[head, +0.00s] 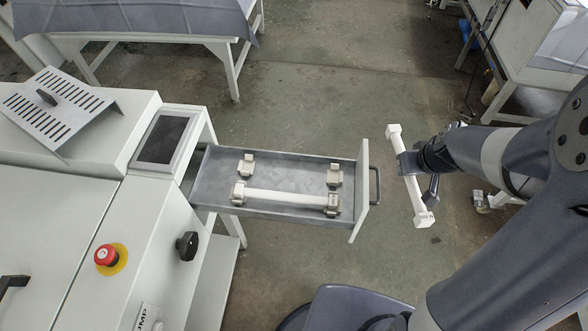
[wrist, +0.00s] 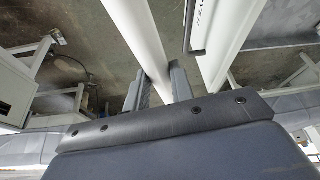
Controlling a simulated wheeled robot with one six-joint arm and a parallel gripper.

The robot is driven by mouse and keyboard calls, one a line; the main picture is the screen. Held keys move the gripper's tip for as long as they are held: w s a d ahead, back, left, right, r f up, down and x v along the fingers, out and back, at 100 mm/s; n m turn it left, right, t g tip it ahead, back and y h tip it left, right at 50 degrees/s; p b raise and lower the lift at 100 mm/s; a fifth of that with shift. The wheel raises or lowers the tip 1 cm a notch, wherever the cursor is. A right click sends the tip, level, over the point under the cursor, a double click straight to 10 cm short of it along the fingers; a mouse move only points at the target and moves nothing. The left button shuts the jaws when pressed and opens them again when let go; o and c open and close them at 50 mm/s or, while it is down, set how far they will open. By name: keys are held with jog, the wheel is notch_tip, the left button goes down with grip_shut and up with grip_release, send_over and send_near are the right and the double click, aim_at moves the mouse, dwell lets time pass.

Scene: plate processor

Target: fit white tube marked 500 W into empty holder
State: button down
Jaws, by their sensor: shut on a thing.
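My gripper (head: 409,163) is shut around the middle of a white tube (head: 416,196) with square white end caps. It holds the tube in the air to the right of the open drawer, apart from it. In the wrist view the tube (wrist: 143,40) runs between the two fingers (wrist: 159,88). No 500 W mark is readable. The empty holder is a pair of beige sockets, the left one (head: 246,165) and the right one (head: 334,175), in the far part of the drawer. Another white tube (head: 285,198) sits in the near pair of sockets.
The drawer (head: 215,175) stands out from the white machine (head: 120,130), with its front panel (head: 361,190) and dark handle (head: 376,184) between the holders and my gripper. A red stop button (head: 106,256) and black knob (head: 187,246) are on the machine. Open floor lies beyond the drawer.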

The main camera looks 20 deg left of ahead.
jog(key=s+a+r+n+g+y, duration=0.1)
jog(key=s+a+r+n, duration=0.3)
jog(key=a+n, duration=0.4)
jog(key=s+a+r+n+g+y, duration=0.1)
jog(key=s+a+r+n+g, duration=0.3)
jog(key=a+n, duration=0.3)
jog(key=shift+s+a+r+n, duration=0.4)
jog(key=shift+s+a, duration=0.15)
jog(key=shift+a, duration=0.35)
